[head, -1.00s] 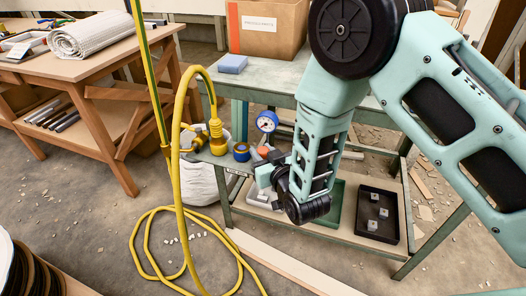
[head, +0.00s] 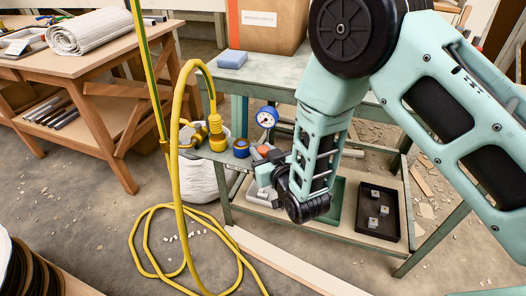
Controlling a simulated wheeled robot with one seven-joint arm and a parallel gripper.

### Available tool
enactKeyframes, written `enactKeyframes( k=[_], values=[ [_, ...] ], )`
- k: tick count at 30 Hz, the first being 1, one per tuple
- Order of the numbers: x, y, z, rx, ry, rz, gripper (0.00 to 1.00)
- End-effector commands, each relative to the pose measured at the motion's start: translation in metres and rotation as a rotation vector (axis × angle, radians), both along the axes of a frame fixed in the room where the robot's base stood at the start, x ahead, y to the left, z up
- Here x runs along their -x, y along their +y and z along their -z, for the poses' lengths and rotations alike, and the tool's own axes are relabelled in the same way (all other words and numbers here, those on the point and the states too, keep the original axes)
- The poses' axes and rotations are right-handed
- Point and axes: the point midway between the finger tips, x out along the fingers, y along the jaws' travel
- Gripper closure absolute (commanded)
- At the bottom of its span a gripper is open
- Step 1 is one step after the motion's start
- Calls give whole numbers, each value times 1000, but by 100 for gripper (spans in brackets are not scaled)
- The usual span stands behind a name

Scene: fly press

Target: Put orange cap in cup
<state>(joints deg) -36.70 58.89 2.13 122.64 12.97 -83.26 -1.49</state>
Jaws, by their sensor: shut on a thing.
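The orange cap (head: 263,150) shows as a small orange patch at the upper end of my gripper (head: 264,162), over the left end of the green bench. My gripper is shut on it; the fingers are small and partly hidden by my wrist. A short round blue and yellow piece (head: 241,148), which may be the cup, stands on the bench just left of the gripper, apart from it. Its inside is too small to make out.
A blue-rimmed gauge (head: 266,117) stands close behind the gripper. A yellow hose (head: 178,170) with a yellow fitting (head: 217,135) hangs at the left. A cardboard box (head: 265,25) and blue block (head: 232,59) are on the bench. A black tray (head: 379,212) is on the lower shelf.

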Motion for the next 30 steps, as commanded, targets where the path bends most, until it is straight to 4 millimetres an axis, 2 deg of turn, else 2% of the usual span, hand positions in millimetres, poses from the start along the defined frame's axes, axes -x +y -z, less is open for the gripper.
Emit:
enactKeyframes(
  k=[6, 7, 9, 15, 18, 30],
  values=[
    [0, 0, 0, 0, 0, 0, 92],
    [0, 0, 0, 0, 0, 0, 65],
    [0, 0, 0, 0, 0, 0, 46],
    [0, 0, 0, 0, 0, 0, 45],
    [0, 0, 0, 0, 0, 0, 27],
    [0, 0, -4, 0, -1, 0, 27]
  ],
)
